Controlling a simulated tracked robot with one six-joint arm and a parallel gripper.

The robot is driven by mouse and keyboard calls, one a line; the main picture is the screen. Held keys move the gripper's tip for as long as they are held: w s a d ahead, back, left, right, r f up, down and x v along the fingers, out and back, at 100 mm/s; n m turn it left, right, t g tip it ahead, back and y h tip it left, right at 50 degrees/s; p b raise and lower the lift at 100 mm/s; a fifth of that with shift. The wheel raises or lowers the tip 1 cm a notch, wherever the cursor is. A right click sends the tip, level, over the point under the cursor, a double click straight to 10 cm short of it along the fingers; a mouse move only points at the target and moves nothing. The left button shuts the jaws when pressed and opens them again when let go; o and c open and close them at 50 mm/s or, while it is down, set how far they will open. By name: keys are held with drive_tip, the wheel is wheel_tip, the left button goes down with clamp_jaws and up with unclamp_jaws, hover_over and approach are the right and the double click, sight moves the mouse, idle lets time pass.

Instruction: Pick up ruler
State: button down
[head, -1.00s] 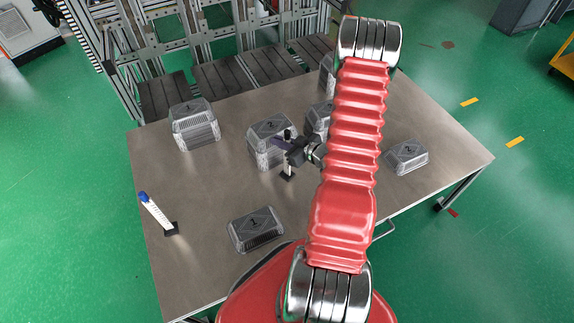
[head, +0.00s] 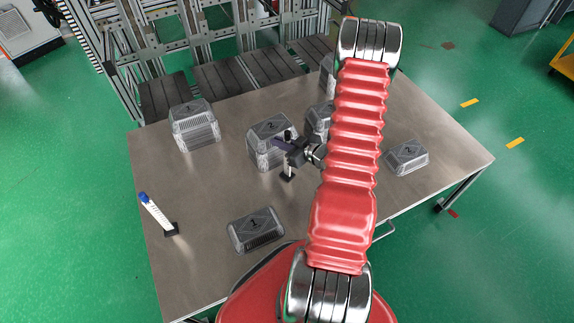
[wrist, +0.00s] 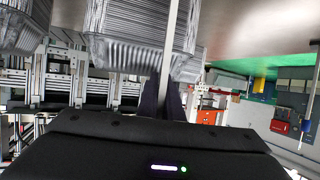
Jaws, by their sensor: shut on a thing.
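My gripper (head: 287,143) is above the middle of the table in the head view. Its dark fingers are closed around the upper part of a thin, pale upright strip, which I take to be the ruler (head: 288,165). The strip's lower end is at a small black base (head: 287,177); I cannot tell whether it is clear of it. In the wrist view the ruler (wrist: 170,45) is a narrow pale strip rising from between the fingers (wrist: 163,95). The fingers hide the held part.
A white stick with a blue top (head: 152,210) stands tilted in a black base at left. The left-middle table (head: 200,185) is clear.

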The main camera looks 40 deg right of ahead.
drive_tip(key=shift+r, duration=0.1)
wheel_tip(320, 180, up, 10)
idle(0.9)
idle(0.5)
